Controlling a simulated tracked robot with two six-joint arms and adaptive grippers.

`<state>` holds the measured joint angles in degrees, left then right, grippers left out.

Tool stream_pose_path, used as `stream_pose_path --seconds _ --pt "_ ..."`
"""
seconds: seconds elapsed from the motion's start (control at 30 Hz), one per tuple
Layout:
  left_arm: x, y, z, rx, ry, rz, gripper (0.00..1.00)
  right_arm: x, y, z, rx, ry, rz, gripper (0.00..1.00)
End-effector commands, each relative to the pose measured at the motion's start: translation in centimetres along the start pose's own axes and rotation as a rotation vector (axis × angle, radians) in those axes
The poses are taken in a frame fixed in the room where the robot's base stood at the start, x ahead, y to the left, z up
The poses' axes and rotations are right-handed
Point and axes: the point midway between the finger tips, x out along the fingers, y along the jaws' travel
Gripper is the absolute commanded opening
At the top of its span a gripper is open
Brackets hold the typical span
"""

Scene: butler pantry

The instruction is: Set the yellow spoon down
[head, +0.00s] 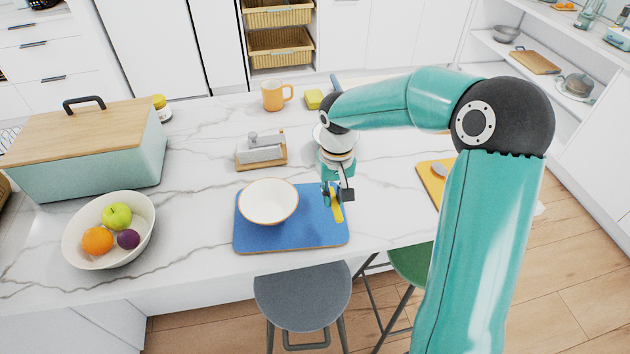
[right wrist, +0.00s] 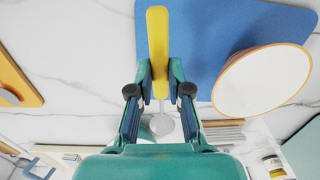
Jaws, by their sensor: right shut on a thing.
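The yellow spoon (head: 337,212) is between the fingers of my right gripper (head: 336,191), over the right part of the blue mat (head: 298,231). In the right wrist view my right gripper (right wrist: 159,82) is shut on the handle of the yellow spoon (right wrist: 158,38), whose grey bowl end shows behind the fingers. I cannot tell whether the spoon touches the mat. A white bowl (head: 268,202) with an orange-brown rim stands on the mat, left of the gripper; it also shows in the right wrist view (right wrist: 262,84). My left gripper is not in view.
A fruit bowl (head: 85,244) and a bread box (head: 90,160) stand at the left. A butter dish (head: 262,150), an orange mug (head: 274,96) and a yellow block (head: 313,99) are behind. A yellow-orange board (head: 431,182) lies at the right. Bare marble separates it from the mat.

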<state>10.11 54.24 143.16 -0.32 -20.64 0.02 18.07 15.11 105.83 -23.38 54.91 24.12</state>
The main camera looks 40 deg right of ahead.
Motion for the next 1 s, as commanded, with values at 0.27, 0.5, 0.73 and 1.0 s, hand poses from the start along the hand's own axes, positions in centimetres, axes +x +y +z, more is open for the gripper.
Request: stream_pose_path --seconds 0.27,0.5,0.73,1.0 --pt "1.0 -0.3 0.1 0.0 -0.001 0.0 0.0 1.4 -0.5 -0.2 -0.011 -0.001 0.001 0.0" --pt "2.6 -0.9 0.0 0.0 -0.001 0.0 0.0 3.9 -0.6 -0.2 -0.011 -0.001 0.0 0.0" --pt "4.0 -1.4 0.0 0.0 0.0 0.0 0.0 6.1 -0.6 -0.2 -0.01 -0.001 0.0 0.0" --pt "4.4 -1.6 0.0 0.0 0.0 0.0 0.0 6.9 -0.5 -0.2 -0.01 -0.001 0.0 0.0"
